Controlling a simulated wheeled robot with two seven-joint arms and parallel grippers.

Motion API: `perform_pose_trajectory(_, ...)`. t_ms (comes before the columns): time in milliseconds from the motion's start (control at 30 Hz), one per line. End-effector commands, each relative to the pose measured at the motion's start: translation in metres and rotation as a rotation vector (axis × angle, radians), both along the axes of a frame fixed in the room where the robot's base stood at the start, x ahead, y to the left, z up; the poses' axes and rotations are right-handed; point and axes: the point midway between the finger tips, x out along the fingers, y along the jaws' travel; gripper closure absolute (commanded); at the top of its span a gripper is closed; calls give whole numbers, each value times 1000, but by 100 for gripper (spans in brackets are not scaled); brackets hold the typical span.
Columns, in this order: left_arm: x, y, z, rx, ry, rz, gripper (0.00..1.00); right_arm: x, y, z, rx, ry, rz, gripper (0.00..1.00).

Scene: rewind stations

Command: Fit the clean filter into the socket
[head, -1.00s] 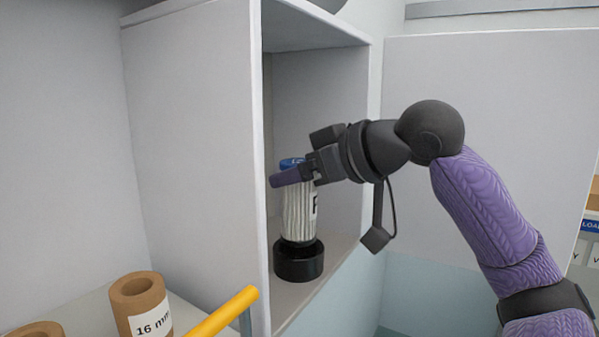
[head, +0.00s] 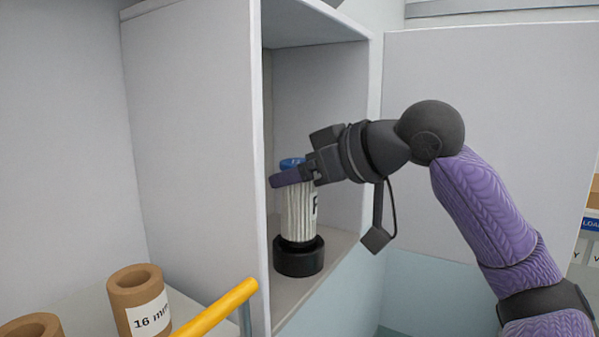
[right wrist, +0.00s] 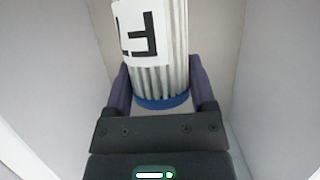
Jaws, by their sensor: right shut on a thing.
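The clean filter (head: 298,217) is a white pleated cylinder with a blue cap and a white label with a black F. It stands upright in the black round socket (head: 298,257) on the cabinet floor, its lower end inside the socket's rim. My right gripper (head: 290,178) is shut on the filter near its blue-capped top. In the right wrist view the filter (right wrist: 172,75) is between the two purple fingers, the blue cap nearest the gripper. The socket is not visible in that view. My left gripper is not in view.
The open cabinet (head: 200,150) has walls close around the filter, and its door (head: 490,130) stands open at the right. A yellow rail (head: 220,308) is in front. Brown cores (head: 138,300), one marked 16 mm, stand on a shelf at the lower left.

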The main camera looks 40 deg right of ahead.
Motion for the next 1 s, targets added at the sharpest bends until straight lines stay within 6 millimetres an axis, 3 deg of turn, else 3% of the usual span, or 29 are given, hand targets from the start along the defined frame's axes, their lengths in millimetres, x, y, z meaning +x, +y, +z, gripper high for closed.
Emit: perform_pose_trajectory(1000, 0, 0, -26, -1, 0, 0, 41, 0, 0, -26, 0, -1, 0, 92)
